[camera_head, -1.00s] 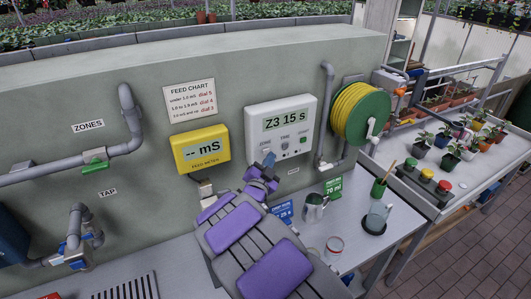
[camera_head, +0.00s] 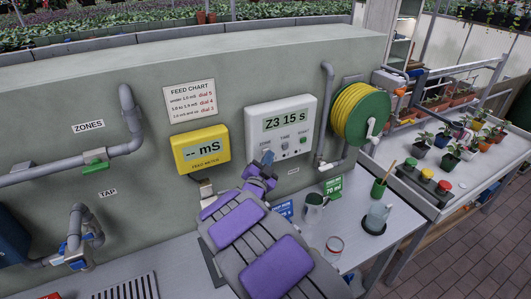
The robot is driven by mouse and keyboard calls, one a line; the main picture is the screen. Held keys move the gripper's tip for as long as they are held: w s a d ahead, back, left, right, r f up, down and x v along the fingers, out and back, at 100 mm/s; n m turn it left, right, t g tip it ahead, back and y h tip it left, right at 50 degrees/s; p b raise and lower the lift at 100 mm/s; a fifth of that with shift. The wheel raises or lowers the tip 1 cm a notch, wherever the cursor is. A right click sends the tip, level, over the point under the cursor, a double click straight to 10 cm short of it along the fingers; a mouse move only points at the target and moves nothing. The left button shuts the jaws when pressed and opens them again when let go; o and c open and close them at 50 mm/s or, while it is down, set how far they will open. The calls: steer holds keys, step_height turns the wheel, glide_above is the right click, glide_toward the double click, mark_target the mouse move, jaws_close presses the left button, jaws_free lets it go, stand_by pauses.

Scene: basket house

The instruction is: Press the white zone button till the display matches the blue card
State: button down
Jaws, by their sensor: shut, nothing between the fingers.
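The white control box (camera_head: 281,126) is on the wall, and its display (camera_head: 286,121) reads "Z3 15 s". Below the display is a row of small controls labelled zone, time and start. My gripper (camera_head: 267,157) is shut and empty, with its tip at the lower left of the box, by the zone control. The tip hides the zone button, so I cannot tell whether they touch. The blue card (camera_head: 284,210) stands on the bench below, partly behind my arm, and its text is too small and covered to read fully.
A yellow feed meter (camera_head: 201,149) is on the wall to the left. A yellow hose reel (camera_head: 361,115) is right of the box.

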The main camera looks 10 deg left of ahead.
steer(key=shift+w+a, duration=0.1)
steer(key=shift+w, duration=0.1)
steer(key=shift+s, duration=0.1)
stand_by(0.4)
steer(key=shift+s+d+b, duration=0.45)
steer(key=shift+s+b, duration=0.1)
steer(key=shift+s, duration=0.05)
steer(key=s+d+b, duration=0.2)
steer(key=s+b, duration=0.1)
steer(key=s, duration=0.1)
steer(key=shift+s+d+r, duration=0.1)
steer(key=shift+d, duration=0.3)
stand_by(0.6)
